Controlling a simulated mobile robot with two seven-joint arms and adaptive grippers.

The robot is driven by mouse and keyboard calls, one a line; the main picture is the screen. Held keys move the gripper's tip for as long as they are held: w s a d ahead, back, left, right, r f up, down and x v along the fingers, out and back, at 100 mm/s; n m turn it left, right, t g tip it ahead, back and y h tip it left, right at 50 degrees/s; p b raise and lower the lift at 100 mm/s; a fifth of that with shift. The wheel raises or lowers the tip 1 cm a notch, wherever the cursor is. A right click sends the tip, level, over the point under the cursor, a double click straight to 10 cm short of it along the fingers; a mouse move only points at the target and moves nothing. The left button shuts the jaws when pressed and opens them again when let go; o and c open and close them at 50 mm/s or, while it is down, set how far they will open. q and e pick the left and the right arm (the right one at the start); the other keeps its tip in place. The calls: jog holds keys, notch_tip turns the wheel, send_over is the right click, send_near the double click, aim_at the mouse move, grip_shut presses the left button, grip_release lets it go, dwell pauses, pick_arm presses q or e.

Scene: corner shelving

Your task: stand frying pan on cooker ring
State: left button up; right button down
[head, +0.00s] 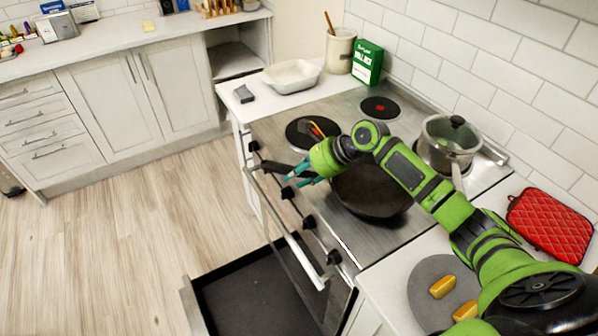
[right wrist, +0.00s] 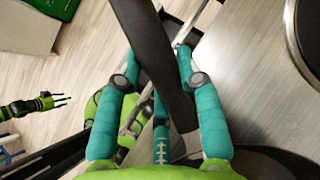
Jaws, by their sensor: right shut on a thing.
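The black frying pan (head: 372,198) is over the front right part of the cooker top (head: 345,108), beneath my right arm. I cannot tell whether its base touches the surface, and no ring shows under it. My right gripper (head: 303,176) is shut on the pan's dark handle, which runs between the teal fingers in the right wrist view (right wrist: 158,55). A bare ring (head: 380,107) is at the back left. The front left ring (head: 299,133) carries a small red, yellow and black item. My left gripper (right wrist: 55,101) shows only in the right wrist view, fingers apart and empty.
A lidded steel pot (head: 440,150) stands at the back right of the cooker. A dark drawer (head: 215,295) is pulled out below. A white dish (head: 291,77), green box (head: 368,63) and utensil jar (head: 340,52) stand left; a red quilted mat (head: 550,225) lies right.

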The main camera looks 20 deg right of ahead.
jog(key=c, duration=0.7)
grip_release()
jog(key=shift+r, duration=0.1)
jog(key=shift+c, duration=0.2)
jog(key=v, duration=1.2)
